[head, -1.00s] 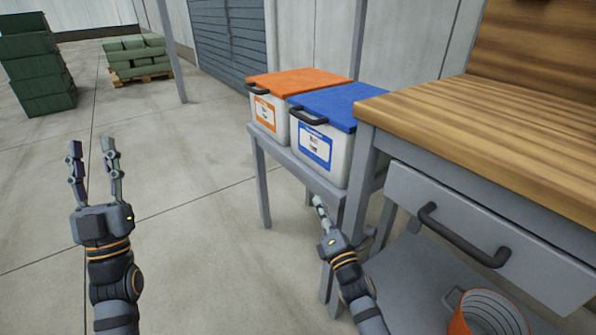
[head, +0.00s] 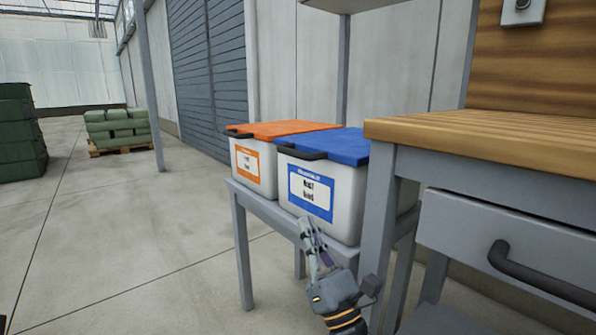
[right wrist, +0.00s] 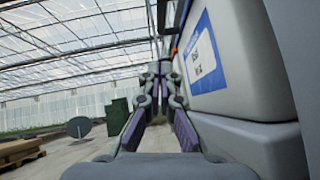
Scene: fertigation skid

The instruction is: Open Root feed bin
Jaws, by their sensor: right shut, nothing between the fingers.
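A white bin with a blue lid (head: 345,147) and a dark front handle (head: 302,152) stands on a grey stand. Its blue-framed label (head: 311,193) is blurred; the first word looks like "Root". The lid is down. A white bin with an orange lid (head: 283,130) stands beside it on the left, also closed. My right gripper (head: 308,232) is shut and empty, in front of the blue-lidded bin's lower front, below the handle. In the right wrist view the fingers (right wrist: 161,72) point past the bin's labelled face (right wrist: 200,50). My left gripper is out of view.
A wooden-topped workbench (head: 480,128) with a drawer (head: 470,225) stands close on the right. A grey stand leg (head: 243,250) is below the bins. Open floor lies to the left, with a green-sack pallet (head: 118,130) and green crates (head: 18,135) farther back.

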